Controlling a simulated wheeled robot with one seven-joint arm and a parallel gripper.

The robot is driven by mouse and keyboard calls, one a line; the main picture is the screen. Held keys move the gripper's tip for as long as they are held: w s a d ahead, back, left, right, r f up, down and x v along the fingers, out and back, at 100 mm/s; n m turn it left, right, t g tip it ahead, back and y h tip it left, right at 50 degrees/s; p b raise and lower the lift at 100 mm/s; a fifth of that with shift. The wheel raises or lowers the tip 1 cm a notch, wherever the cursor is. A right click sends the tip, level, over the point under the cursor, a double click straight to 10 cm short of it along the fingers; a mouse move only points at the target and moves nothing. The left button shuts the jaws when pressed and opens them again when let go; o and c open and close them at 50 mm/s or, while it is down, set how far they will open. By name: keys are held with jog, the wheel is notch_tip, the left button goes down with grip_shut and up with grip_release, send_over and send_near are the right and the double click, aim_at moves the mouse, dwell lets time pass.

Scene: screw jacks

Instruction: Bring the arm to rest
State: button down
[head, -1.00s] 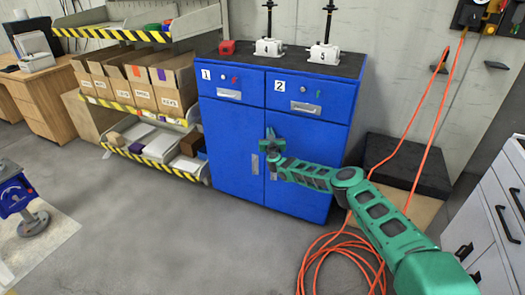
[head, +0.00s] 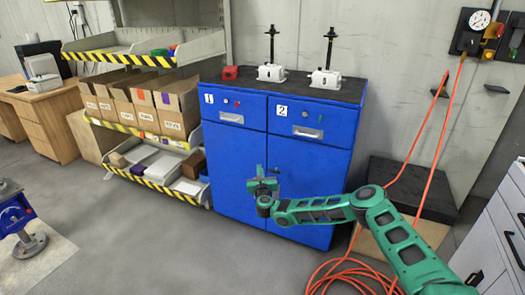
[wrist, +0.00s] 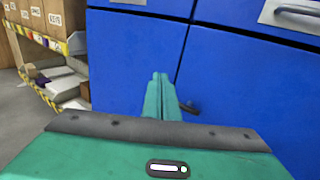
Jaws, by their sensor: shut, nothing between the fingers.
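My gripper (head: 261,172) is green and sits at the end of my green arm, in front of the blue cabinet's (head: 230,160) lower doors in the head view. In the wrist view my gripper (wrist: 160,80) points at the blue doors, its two fingers together and nothing between them. A dark door handle (wrist: 190,108) shows just right of the fingers. I cannot tell the exact gap between fingertips and door. My arm reaches in from the lower right, bent at the elbow.
A shelf with cardboard boxes (head: 155,103) is to the left. An orange hose (head: 340,272) coils on the floor at right. Open floor (head: 150,235) lies in front.

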jog(key=s+a+r+n+g+y, duration=0.35)
jog(key=r+n, duration=0.25)
jog(key=n, duration=0.2)
jog(key=s+a+r+n+g+y, duration=0.25)
jog(key=a+r+n+y, duration=0.25)
jog(key=r+n, duration=0.25)
jog(key=s+d+r+n+g+h, duration=0.35)
jog(key=s+d, duration=0.65)
jog(key=d, duration=0.4)
jog(key=s+d+r+n+g+h, duration=0.25)
jog(key=s+d+n, duration=0.25)
jog(key=s+d, duration=0.65)
jog(key=s+d+r+n+g+h, duration=0.25)
jog(key=s+d+n+h, duration=0.4)
jog(key=d, duration=0.95)
jog(key=s+d+r+m+g, duration=0.1)
jog(key=s+d+r, duration=0.15)
jog(key=s, duration=0.45)
jog(key=s+d+r+y, duration=0.1)
jog(key=s+d, duration=0.3)
jog(key=s, duration=0.3)
jog(key=s+d+r+m+g, duration=0.1)
jog(key=s+d+r, duration=0.15)
jog(key=s, duration=0.45)
jog(key=s+d+g+y, duration=0.1)
jog(key=s, duration=1.5)
jog(key=shift+s+d+f, duration=0.15)
jog(key=shift+d+f, duration=0.05)
jog(key=shift+f, duration=0.25)
jog(key=shift+m+g, duration=0.25)
